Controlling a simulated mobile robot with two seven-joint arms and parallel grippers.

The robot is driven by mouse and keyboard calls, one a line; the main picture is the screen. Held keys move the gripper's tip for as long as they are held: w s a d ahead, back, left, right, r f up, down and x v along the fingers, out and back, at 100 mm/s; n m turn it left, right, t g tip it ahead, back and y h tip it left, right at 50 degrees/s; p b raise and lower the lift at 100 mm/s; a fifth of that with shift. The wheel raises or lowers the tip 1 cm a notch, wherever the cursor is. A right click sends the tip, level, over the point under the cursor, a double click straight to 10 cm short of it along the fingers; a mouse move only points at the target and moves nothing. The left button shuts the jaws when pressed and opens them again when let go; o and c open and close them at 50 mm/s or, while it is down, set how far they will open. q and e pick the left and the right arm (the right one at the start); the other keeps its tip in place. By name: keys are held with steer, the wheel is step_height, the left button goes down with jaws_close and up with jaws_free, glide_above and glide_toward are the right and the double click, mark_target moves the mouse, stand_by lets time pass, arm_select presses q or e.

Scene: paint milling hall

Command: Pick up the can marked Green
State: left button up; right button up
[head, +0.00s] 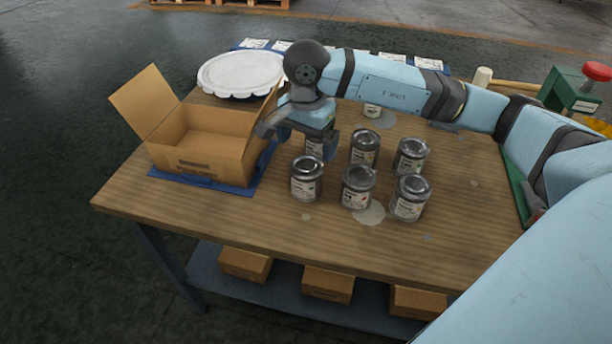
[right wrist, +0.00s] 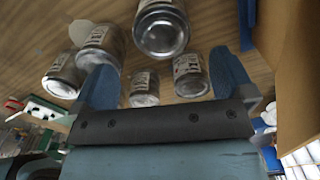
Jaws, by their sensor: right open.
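Several grey metal cans with white labels stand upright on the wooden table. The label words are too small to read, so I cannot tell which can is marked Green. The front row has a left can (head: 306,180), a middle can (head: 358,188) and a right can (head: 410,198). Behind stand two more cans (head: 364,148) (head: 410,157). The right wrist view shows cans (right wrist: 160,32) beyond the spread blue fingers (right wrist: 166,82). My left gripper is out of view.
An open cardboard carton (head: 205,147) sits on a blue mat (head: 238,188) at the left. A white round lid (head: 240,74) lies behind it. A green box with a red button (head: 596,73) stands at the right. The front table strip is clear.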

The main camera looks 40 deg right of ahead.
mark_target(306, 165)
step_height(306, 165, down, 10)
steer(key=shift+w+d+f+b, duration=0.15)
steer(key=shift+b, duration=0.3)
steer(key=c, duration=1.1)
